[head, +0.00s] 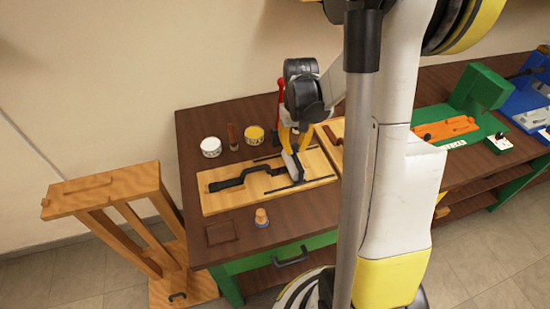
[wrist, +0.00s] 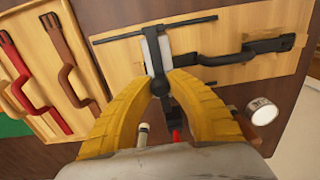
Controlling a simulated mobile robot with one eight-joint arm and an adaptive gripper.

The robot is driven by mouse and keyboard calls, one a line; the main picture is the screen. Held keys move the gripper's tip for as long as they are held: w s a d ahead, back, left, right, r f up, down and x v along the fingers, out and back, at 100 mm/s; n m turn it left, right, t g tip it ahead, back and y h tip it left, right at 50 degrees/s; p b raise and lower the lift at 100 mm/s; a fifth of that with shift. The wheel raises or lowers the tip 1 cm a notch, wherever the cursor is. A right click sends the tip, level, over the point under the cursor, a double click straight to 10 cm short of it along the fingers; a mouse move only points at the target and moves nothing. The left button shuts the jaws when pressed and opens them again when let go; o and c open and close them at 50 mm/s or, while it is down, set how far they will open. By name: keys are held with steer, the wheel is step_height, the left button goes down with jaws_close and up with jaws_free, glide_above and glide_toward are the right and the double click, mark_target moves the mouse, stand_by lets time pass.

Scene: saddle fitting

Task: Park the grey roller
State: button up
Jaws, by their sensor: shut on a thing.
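My gripper (head: 293,148) has yellow fingers pointing down over the right part of a light wooden board (head: 215,205). In the wrist view its fingertips (wrist: 160,88) are closed on the dark middle part of the grey roller (wrist: 152,50). The roller's pale grey body also shows below the fingers in the head view (head: 290,165). It lies crosswise between two thin black rails on the board, near the end of a dark cranked shape (head: 240,178). I cannot tell whether the roller touches the board. Its near end is hidden by the fingers.
A tray (wrist: 70,110) with red and brown handles lies beside the board. A small peg (head: 261,217) stands in front. A wooden stand (head: 105,190) is left of the table.

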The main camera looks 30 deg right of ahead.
steer(key=s+d, duration=0.2)
steer(key=d, duration=0.7)
steer(key=shift+s+b, duration=0.3)
steer(key=shift+b, duration=0.15)
steer(key=shift+o, duration=0.4)
stand_by(0.4)
steer(key=shift+o, duration=0.4)
steer(key=shift+d, duration=0.1)
steer(key=o, duration=0.7)
steer(key=shift+s, duration=0.1)
step_height(320, 180, up, 6)
steer(key=p, duration=0.4)
